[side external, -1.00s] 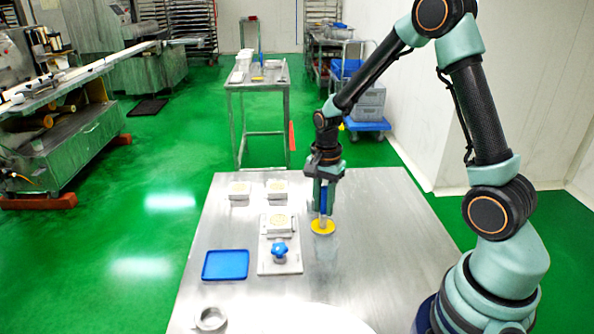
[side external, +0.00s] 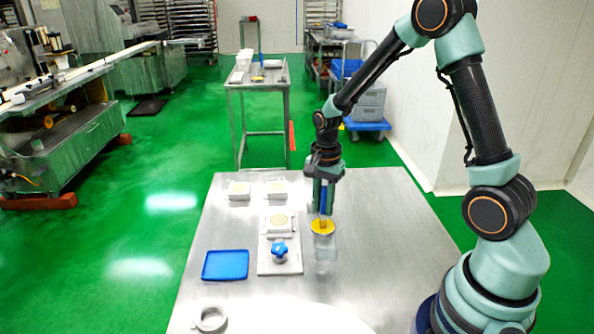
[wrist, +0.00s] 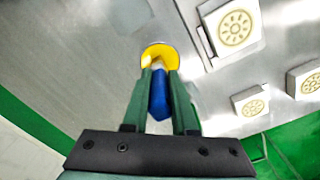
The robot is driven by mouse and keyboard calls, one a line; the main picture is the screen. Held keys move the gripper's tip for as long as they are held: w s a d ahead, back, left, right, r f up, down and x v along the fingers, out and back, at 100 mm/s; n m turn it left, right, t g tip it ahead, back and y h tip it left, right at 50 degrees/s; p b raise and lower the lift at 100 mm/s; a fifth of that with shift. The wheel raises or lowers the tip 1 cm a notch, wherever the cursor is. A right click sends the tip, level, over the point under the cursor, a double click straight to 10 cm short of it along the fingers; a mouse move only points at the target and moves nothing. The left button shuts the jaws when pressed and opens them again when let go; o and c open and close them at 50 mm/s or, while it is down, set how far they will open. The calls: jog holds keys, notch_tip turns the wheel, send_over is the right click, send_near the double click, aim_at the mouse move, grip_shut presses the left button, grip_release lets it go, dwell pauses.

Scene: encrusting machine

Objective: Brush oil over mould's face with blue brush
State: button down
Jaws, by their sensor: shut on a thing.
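My gripper (side external: 322,209) is shut on the blue brush (wrist: 158,95), which points down. In the wrist view my gripper (wrist: 160,80) has the blue handle between its fingers. The brush's lower end is at the clear jar (side external: 325,247) with a yellow top surface (wrist: 153,50); how deep it reaches is hard to tell. The mould (side external: 279,223), a pale block with a round flower pattern on its face, sits in a grey fixture (side external: 268,267) with a blue knob (side external: 280,250), left of the gripper. The mould also shows in the wrist view (wrist: 235,27).
Two similar pale blocks (side external: 239,190) (side external: 277,190) stand behind the mould. A blue tray (side external: 226,265) and a round metal ring or dish (side external: 210,319) are at the left front. The steel table (side external: 390,230) is clear right of the jar.

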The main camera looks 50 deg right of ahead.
aim_at(325, 188)
jog(key=shift+s, duration=0.1)
jog(key=shift+r, duration=3.5)
